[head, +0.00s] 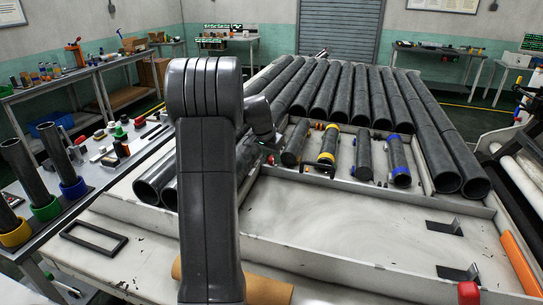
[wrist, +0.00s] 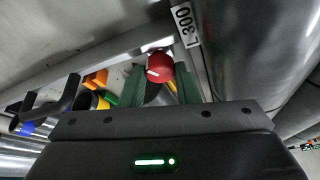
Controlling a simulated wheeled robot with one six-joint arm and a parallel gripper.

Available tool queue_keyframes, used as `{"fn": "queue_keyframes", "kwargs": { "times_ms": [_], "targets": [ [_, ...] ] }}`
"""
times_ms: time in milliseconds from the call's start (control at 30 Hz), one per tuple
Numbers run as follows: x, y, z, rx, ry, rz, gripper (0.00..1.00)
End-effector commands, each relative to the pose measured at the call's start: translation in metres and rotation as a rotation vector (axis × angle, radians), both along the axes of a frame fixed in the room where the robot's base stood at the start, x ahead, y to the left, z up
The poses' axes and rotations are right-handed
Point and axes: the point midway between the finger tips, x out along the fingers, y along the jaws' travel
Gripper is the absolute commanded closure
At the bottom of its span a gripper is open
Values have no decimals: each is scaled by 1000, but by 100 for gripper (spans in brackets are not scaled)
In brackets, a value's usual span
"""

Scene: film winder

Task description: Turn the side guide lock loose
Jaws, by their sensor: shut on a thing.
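A red round knob (wrist: 160,64) with a white pointer mark is in the upper middle of the wrist view, in front of a pale rail. I take it to be the side guide lock. My gripper (wrist: 159,76) has its two green fingers on either side of the knob, shut on it. The pointer mark faces the lower left.
Large dark tubes lie in rows on the pale table (head: 330,225). Shorter cores with yellow (head: 326,158) and blue (head: 401,176) bands lie in a walled bay. The front tray area is clear.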

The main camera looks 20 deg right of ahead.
Motion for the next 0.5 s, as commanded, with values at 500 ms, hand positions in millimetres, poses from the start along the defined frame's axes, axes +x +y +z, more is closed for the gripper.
{"fn": "queue_keyframes", "kwargs": {
  "times_ms": [500],
  "targets": [
    [-2,-2,2,-7,-10,253,94]
  ]
}}
